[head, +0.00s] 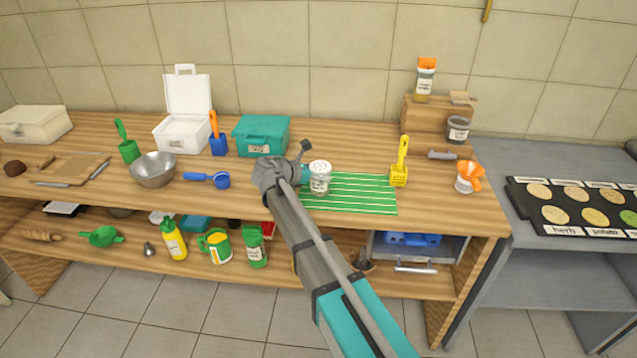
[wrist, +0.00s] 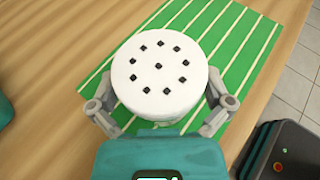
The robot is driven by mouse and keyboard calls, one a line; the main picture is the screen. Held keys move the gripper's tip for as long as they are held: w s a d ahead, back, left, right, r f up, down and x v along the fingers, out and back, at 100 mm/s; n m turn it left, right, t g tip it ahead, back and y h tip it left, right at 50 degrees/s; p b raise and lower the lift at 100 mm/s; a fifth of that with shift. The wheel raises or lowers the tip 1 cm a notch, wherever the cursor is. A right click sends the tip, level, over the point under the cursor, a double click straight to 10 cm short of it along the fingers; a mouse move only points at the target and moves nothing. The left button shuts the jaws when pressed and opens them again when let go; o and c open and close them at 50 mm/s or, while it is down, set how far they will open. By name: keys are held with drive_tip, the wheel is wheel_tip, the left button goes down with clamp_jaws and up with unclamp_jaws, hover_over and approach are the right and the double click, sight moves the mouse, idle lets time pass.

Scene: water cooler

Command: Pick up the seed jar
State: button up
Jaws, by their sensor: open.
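A clear jar with a white lid pierced by several dark holes (head: 320,178) stands upright on a green mat with white stripes (head: 365,195). Its label is too small to read, so I cannot confirm it is the seed jar. In the wrist view, the jar's white lid (wrist: 158,75) fills the middle. My gripper (head: 300,168) is at the jar's left side in the head view. In the wrist view, my gripper (wrist: 160,118) is open, with one finger on each side of the jar. The lid hides part of the fingers, and I cannot tell whether they touch the jar.
A teal box (head: 262,135) and blue scoop (head: 208,179) are left of the mat. A yellow scoop (head: 399,168) stands at its right edge. A wooden step (head: 440,115) behind bears an orange-capped jar (head: 425,80) and a grey-lidded jar (head: 457,129).

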sight(324, 165)
idle(0.3)
drive_tip(key=c, duration=0.9)
drive_tip(key=shift+c, duration=0.2)
drive_tip(key=shift+r, duration=0.15)
wheel_tip(324, 165, up, 3)
drive_tip(key=p, duration=0.3)
drive_tip(key=s+r+p, duration=0.9)
drive_tip(key=s+p, duration=0.1)
drive_tip(key=s, duration=0.4)
drive_tip(key=shift+r, duration=0.35)
